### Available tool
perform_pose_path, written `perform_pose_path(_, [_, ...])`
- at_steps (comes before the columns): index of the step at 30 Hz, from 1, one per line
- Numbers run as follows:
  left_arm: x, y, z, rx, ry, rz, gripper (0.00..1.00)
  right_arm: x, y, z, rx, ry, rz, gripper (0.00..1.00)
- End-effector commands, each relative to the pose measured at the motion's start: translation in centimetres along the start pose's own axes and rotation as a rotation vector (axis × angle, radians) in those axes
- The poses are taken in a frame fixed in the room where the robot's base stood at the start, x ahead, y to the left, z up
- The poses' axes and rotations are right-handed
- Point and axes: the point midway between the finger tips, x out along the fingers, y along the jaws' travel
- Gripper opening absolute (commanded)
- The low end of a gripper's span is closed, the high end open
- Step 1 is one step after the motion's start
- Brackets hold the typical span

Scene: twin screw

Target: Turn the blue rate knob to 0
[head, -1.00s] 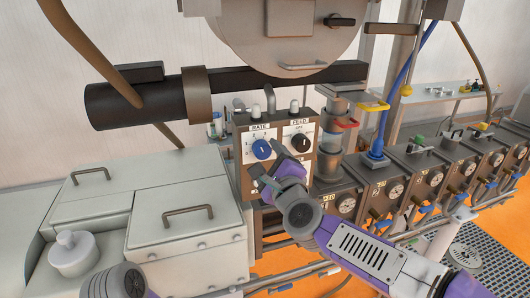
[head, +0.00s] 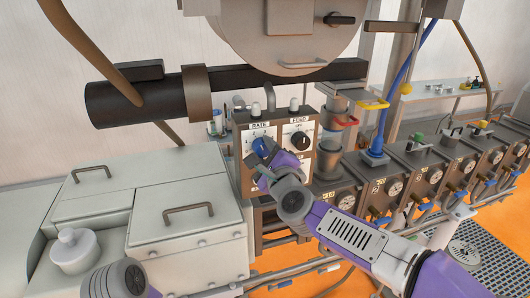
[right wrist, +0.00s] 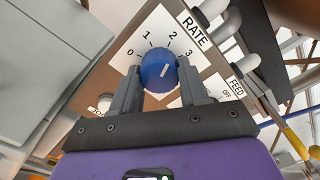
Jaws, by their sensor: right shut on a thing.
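The blue rate knob (head: 262,144) is on the left half of a brown control box, under the RATE label. In the right wrist view the knob (right wrist: 158,68) has a white pointer mark that seems to point near the 2; the dial shows 0, 1, 2 and 3. My right gripper (head: 262,153) is at the knob, and its two grey fingers (right wrist: 158,88) are shut on the knob's sides. It partly hides the knob and dial in the head view. Part of my left arm shows at the bottom left, but its gripper is out of view.
The black FEED knob (head: 300,141) is just right of the rate knob, with toggles (head: 256,109) on top of the box. A white cabinet (head: 190,240) with handles stands to the left. A row of dark gauge boxes (head: 376,190) runs to the right.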

Motion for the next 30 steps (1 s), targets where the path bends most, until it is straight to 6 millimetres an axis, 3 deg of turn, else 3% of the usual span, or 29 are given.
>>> perform_pose_path(11, [-0.3,0.1,0.0,0.0,0.0,0.0,0.43,0.0,-0.1,0.0,-0.099,0.001,0.0,0.13])
perform_pose_path(30, [-1.9,0.7,0.1,0.0,0.0,0.0,0.43,0.0,-0.2,0.1,-0.671,0.002,0.002,0.13])
